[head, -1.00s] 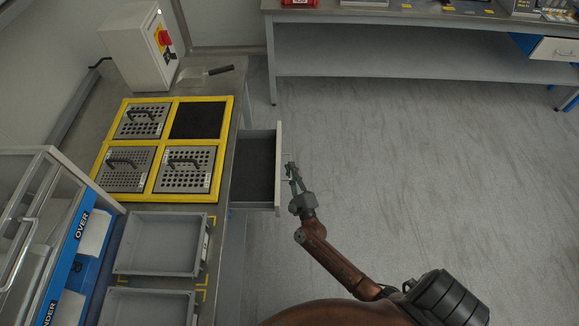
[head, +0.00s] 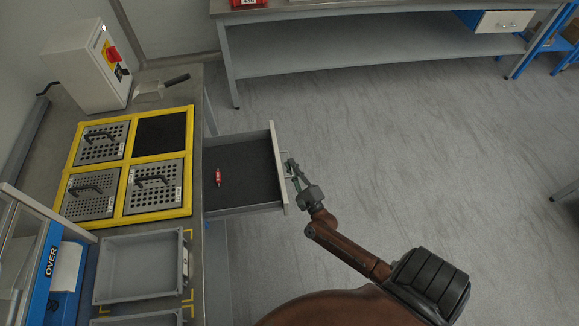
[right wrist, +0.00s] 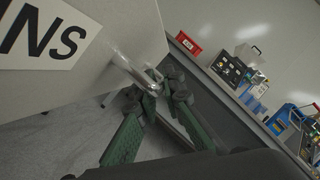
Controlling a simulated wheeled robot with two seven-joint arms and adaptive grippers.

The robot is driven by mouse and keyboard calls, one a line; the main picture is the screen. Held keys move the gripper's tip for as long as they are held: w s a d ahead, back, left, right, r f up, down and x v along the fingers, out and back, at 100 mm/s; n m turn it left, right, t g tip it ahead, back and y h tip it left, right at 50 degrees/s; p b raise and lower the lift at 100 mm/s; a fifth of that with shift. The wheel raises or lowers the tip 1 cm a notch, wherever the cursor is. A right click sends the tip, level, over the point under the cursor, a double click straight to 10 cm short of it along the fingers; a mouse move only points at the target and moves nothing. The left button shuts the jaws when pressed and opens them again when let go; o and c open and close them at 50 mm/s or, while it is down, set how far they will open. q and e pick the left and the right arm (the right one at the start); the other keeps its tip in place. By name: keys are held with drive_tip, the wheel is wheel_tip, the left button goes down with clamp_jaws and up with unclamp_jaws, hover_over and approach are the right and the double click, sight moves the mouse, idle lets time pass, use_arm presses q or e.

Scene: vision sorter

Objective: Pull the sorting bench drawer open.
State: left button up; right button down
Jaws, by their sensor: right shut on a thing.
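The sorting bench drawer (head: 246,207) stands pulled out from the right side of the bench (head: 215,105). Its dark-lined inside shows, with a small red item (head: 218,177) lying in it. My right gripper (head: 289,168) is at the outer face of the drawer front, shut on the drawer handle. In the right wrist view the metal bar handle (right wrist: 135,70) runs between the green fingers of the gripper (right wrist: 160,90). The drawer front (right wrist: 95,70) fills the upper left there and bears a white label with black letters. My left gripper is not in view.
On the bench are a yellow frame (head: 126,214) with perforated plates, a grey tray (head: 137,235), a scoop (head: 160,88) and a switch box (head: 92,70). Another bench (head: 370,50) stands at the back. The floor (head: 420,150) right of the drawer is clear.

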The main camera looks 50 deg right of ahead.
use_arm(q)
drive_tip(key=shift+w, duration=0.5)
use_arm(e)
drive_tip(key=c, duration=2)
unclamp_jaws()
drive_tip(key=shift+c, duration=0.2)
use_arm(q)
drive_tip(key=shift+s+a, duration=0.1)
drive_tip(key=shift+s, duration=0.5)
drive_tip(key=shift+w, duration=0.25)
use_arm(e)
drive_tip(key=v, duration=1.2)
